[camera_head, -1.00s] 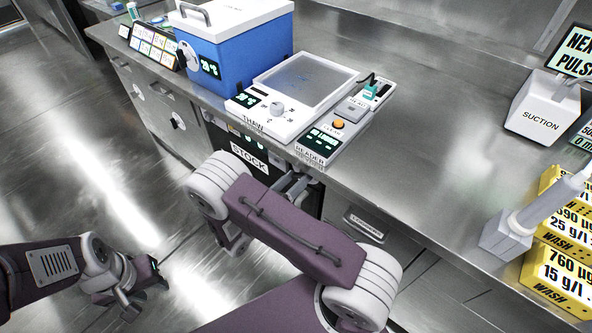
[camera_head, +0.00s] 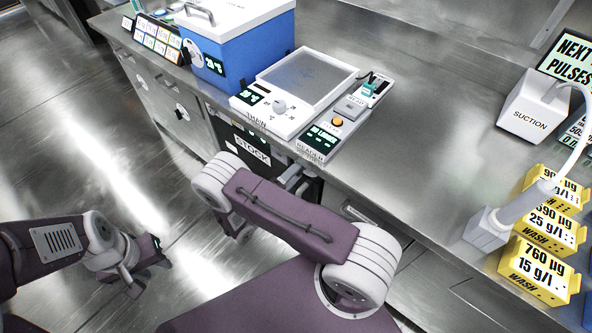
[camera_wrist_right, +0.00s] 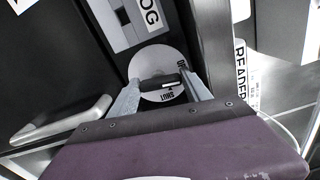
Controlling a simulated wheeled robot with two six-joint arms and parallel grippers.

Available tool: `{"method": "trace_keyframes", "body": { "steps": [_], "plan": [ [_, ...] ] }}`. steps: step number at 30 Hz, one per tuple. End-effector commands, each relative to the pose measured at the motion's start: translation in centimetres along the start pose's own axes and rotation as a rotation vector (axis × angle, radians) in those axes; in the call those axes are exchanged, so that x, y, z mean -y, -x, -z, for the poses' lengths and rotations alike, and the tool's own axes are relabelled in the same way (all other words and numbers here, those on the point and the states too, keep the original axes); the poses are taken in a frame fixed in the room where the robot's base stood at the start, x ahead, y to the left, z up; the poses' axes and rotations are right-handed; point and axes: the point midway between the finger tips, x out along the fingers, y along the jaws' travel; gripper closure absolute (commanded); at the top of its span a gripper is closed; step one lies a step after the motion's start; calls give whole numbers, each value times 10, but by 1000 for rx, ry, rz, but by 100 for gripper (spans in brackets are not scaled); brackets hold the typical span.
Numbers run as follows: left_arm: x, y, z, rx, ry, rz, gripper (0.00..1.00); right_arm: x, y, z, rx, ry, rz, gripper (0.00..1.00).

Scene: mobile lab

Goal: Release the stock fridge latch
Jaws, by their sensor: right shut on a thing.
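The stock fridge (camera_head: 252,150) is the dark front with a STOCK label under the counter. In the right wrist view its latch is a dark bar (camera_wrist_right: 160,83) on a round white plate (camera_wrist_right: 158,62) with SHUT printed below and another word, partly hidden, at the right. My right gripper (camera_wrist_right: 162,90) has one finger on each side of the bar and is shut on it. In the head view my own arm hides the latch. A grey bar handle (camera_wrist_right: 65,120) shows left of the latch. My left gripper (camera_head: 140,278) hangs low over the floor, away from the fridge; its jaw gap is unclear.
The counter above carries a blue cooler (camera_head: 240,45), the thaw plate (camera_head: 300,90), the reader (camera_head: 335,135), a suction unit (camera_head: 530,105) and yellow wash boxes (camera_head: 545,265). The floor left of the fridge is clear.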

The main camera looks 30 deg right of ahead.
Motion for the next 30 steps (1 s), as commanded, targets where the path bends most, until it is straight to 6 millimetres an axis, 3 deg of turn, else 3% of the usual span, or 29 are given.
{"method": "trace_keyframes", "body": {
  "steps": [12, 27, 28, 30],
  "plan": [
    [0, 5, 0, 0, 0, 0, 64, -1, 0, 0, 0, 146, -2, 84],
    [0, 5, 0, 0, 0, 0, 64, -2, 0, 0, 0, 161, -2, 84],
    [0, 5, 0, 0, 0, 0, 64, -2, 0, 0, 0, 161, -2, 38],
    [0, 5, 0, 0, 0, 0, 64, -1, 0, 0, 0, 161, -2, 22]
  ]
}}
